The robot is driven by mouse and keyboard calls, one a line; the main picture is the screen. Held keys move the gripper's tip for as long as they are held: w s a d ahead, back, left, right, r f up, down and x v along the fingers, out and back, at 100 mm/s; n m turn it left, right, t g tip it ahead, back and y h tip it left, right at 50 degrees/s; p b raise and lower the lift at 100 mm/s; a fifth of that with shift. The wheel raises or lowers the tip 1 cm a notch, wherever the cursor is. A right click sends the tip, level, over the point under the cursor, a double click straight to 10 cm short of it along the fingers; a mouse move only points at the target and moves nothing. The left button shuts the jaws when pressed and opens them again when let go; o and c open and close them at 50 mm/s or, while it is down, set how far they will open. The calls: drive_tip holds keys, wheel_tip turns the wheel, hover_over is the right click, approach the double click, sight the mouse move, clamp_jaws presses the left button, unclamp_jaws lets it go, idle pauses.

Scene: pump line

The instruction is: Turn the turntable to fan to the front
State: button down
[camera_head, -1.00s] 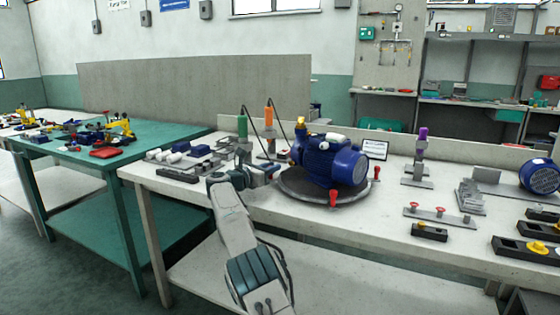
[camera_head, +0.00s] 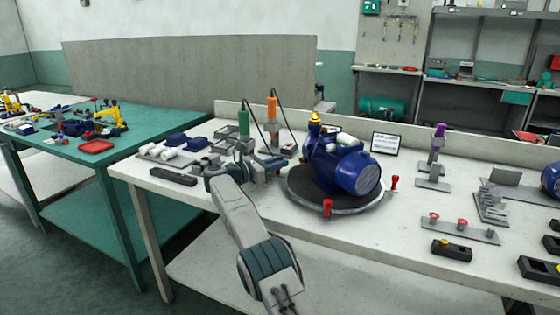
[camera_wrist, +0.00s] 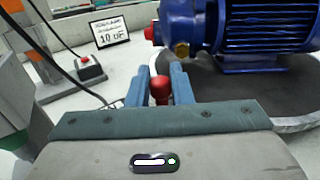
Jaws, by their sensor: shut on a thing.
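The round turntable (camera_head: 300,200) lies on the white bench and carries a blue pump (camera_head: 325,160) with a brass port. The pump's round fan end (camera_head: 362,176) faces the front right in the head view. Red-knobbed handles stand at the turntable's rim, one at the front (camera_head: 327,208) and one at the right (camera_head: 394,183). My gripper (camera_head: 276,165) is at the turntable's left side. In the wrist view my gripper (camera_wrist: 162,88) is shut on a third red handle (camera_wrist: 161,90), with the pump (camera_wrist: 235,32) and turntable (camera_wrist: 285,110) just to its right.
Green (camera_head: 243,124) and orange (camera_head: 271,108) corded tools stand behind my gripper. A small sign (camera_head: 387,143) stands behind the turntable. The bench strip in front of the turntable is clear.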

drive_tip(key=shift+d+f, duration=0.3)
drive_tip(key=c, duration=1.6)
unclamp_jaws()
drive_tip(key=shift+o, duration=1.3)
drive_tip(key=shift+d+g, duration=0.2)
drive_tip(key=shift+g, duration=0.1)
drive_tip(key=shift+s+a+r, duration=0.15)
drive_tip(key=shift+s+a, duration=0.05)
drive_tip(key=shift+a, duration=0.45)
drive_tip(key=v, duration=0.6)
drive_tip(key=p+v, duration=0.1)
drive_tip(key=v, duration=0.5)
drive_tip(key=shift+s+a+f, duration=0.25)
drive_tip(key=shift+s+a, duration=0.05)
